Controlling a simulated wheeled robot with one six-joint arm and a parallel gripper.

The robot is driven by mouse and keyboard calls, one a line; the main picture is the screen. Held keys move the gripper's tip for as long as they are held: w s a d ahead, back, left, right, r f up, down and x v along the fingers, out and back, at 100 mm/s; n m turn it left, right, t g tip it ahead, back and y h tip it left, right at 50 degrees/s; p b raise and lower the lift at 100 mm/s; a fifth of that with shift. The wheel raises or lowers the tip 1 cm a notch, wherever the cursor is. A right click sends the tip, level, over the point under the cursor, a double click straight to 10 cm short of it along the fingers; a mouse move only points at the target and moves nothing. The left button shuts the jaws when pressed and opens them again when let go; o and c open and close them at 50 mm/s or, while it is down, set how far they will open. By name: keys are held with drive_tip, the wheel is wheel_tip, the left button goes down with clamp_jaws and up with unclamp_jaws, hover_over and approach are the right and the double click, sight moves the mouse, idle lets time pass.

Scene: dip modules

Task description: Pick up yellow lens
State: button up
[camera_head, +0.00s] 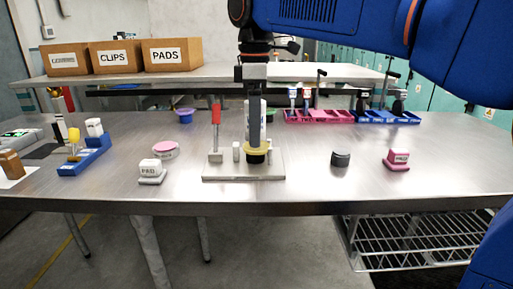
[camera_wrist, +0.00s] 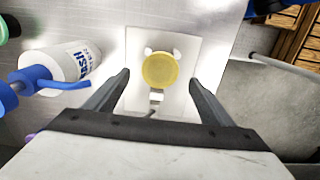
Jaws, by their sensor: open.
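The yellow lens (camera_wrist: 160,70) is a round disc seen from above in the wrist view, on a pale fixture plate (camera_wrist: 183,103). In the head view the lens (camera_head: 262,150) shows as a yellow rim at the foot of my gripper, above the grey fixture plate (camera_head: 226,171). My gripper (camera_wrist: 160,78) is open, with one finger to each side of the lens and visible gaps between. In the head view my gripper (camera_head: 255,142) points straight down over the lens and partly hides it.
A red-handled clamp (camera_head: 216,117) stands on the plate's left. A PAD block (camera_head: 151,172), dark round piece (camera_head: 341,160) and pink block (camera_head: 397,160) stand apart. Bare table separates them.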

drive_tip(key=shift+f, duration=1.5)
drive_tip(key=c, duration=1.1)
drive_tip(key=shift+r, duration=0.1)
